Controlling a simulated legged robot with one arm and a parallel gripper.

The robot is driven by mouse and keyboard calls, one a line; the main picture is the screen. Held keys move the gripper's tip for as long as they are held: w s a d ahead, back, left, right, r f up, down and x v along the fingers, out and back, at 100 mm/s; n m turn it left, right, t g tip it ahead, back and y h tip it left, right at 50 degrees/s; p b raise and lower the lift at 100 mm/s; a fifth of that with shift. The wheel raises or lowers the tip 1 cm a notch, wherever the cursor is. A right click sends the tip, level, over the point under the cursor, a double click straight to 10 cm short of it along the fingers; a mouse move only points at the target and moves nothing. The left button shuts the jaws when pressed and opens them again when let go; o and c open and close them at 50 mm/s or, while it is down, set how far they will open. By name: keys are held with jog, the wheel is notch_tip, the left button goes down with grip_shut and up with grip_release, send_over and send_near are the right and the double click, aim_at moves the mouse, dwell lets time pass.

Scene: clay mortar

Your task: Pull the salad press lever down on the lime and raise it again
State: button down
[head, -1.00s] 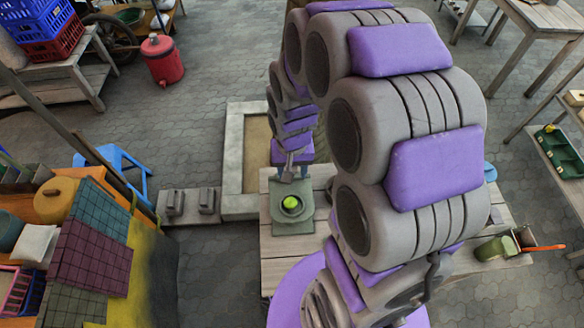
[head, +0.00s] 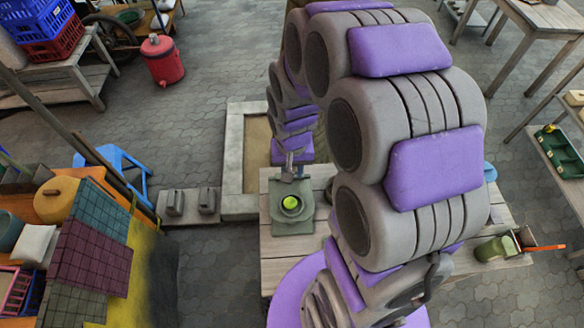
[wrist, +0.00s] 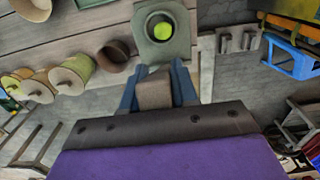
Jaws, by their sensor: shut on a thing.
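The salad press (head: 279,222) is a grey-green base with a round cup, standing on the wooden table. It also shows at the top of the wrist view (wrist: 180,52). A bright green lime (head: 291,201) sits in the cup, also visible in the wrist view (wrist: 163,31). My gripper (head: 289,174) is at the far edge of the press, behind the cup. In the wrist view its blue fingers (wrist: 156,88) are shut on a brownish-grey block, the lever (wrist: 154,92). The lever's link to the press is partly hidden.
A green container (head: 495,249) lies at the table's right end. My arm covers much of the table in the head view.

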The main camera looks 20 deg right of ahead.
jog(key=shift+w+d+r+g+y+p, duration=0.15)
jog(key=shift+w+r+g+p, duration=0.15)
jog(key=shift+w, duration=0.25)
jog(key=shift+w+d+r+g+y+p, duration=0.1)
jog(key=shift+w+d+r+g+p, duration=0.15)
jog(key=shift+w, duration=0.35)
jog(key=shift+w+d+r+g+y+p, duration=0.1)
jog(key=shift+w+r+g+p, duration=0.25)
jog(key=shift+w, duration=0.2)
jog(key=c, duration=1)
grip_release()
jog(key=shift+w+f, duration=0.1)
jog(key=shift+w, duration=0.05)
jog(key=shift+o, duration=0.2)
notch_tip(320, 180, up, 17)
jog(key=w, duration=0.2)
jog(key=shift+w+d, duration=0.3)
jog(key=shift+d, duration=0.15)
